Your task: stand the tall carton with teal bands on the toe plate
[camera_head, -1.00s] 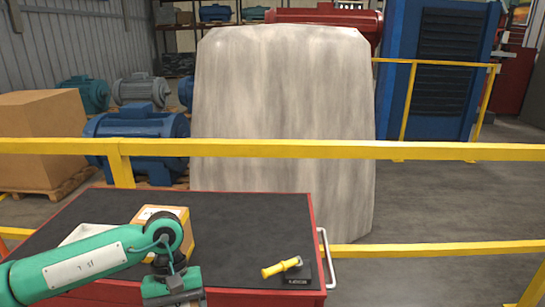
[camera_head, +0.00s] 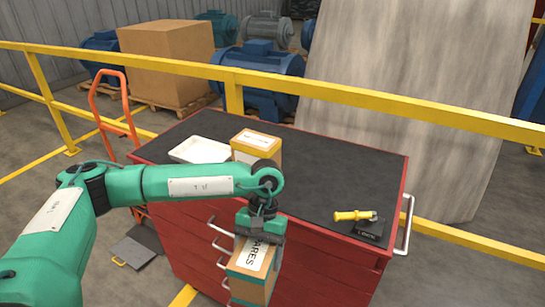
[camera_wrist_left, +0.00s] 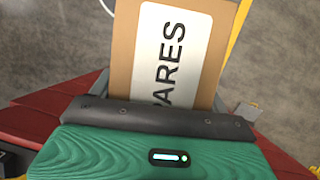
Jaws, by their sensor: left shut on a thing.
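My left gripper (camera_head: 258,232) is shut on a tall brown carton (camera_head: 252,262) with a white label, and holds it upright in front of the red cabinet. A teal band shows low on the carton. In the left wrist view the carton (camera_wrist_left: 124,45) shows its label, partly hidden by the gripper. A dark grey toe plate (camera_head: 143,242) lies on the floor at the lower left, by the foot of an orange hand truck (camera_head: 118,125). The carton is to the right of the plate and apart from it. My right gripper is not in view.
The red cabinet (camera_head: 330,262) has a dark top with a yellow-banded carton (camera_head: 255,140), a white tray (camera_head: 200,150) and a yellow-handled tool (camera_head: 352,216). Yellow rails (camera_head: 390,112) run behind it. The floor left of the toe plate looks clear.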

